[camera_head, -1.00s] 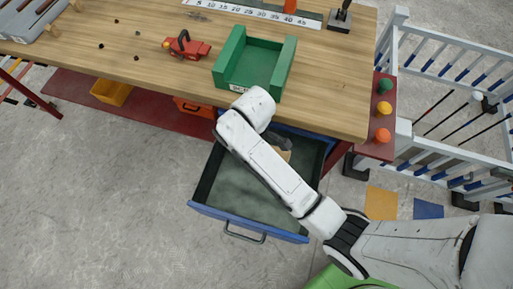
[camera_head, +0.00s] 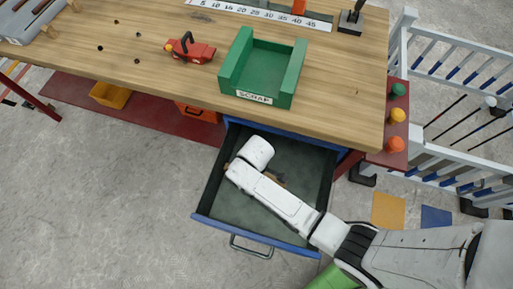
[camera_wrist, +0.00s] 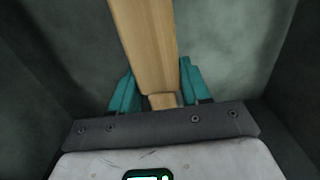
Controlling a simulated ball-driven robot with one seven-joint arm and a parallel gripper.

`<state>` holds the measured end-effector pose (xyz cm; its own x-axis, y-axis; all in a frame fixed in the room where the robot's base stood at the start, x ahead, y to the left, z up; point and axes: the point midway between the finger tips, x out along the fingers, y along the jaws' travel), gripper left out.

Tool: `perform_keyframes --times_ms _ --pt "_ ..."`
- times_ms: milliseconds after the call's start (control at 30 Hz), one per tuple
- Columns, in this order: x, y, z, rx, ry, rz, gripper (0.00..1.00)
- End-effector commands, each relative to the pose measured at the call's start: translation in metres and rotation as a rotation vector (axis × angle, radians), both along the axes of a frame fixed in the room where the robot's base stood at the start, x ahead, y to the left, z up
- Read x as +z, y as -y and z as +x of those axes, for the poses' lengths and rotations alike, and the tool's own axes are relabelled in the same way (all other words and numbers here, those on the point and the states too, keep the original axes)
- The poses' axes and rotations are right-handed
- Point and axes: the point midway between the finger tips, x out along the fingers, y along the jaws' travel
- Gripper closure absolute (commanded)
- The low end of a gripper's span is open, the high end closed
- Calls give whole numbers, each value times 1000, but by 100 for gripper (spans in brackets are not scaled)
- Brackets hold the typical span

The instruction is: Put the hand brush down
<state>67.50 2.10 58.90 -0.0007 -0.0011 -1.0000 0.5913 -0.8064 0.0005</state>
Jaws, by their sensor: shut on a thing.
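In the wrist view, a pale wooden handle (camera_wrist: 146,40), taken as the hand brush's, runs up between the teal fingers of my gripper (camera_wrist: 155,92). The fingers are shut on it. Its bristles are out of sight there. In the head view, my arm hides most of the gripper and brush. Only a small brown and dark piece (camera_head: 279,178) shows beside my wrist, above the open blue drawer (camera_head: 262,238). The drawer's grey floor looks bare where it shows. I cannot tell whether the brush touches it.
The wooden bench top (camera_head: 130,75) overhangs the drawer's back. On it stand a green scrap tray (camera_head: 264,68) and a red tool (camera_head: 190,50). Coloured knobs (camera_head: 397,115) and a white railing (camera_head: 440,155) are at right. Dark drawer walls rise close on both sides of my gripper.

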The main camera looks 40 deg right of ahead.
Motion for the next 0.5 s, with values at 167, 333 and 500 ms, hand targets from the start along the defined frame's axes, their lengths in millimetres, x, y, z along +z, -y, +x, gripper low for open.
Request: perform_keyframes --times_ms 167,333,500 --pt "-19 0 0 0 -1 -1 92" --pt "-39 0 0 0 -1 -1 92" --pt "-41 0 1 0 2 0 92"
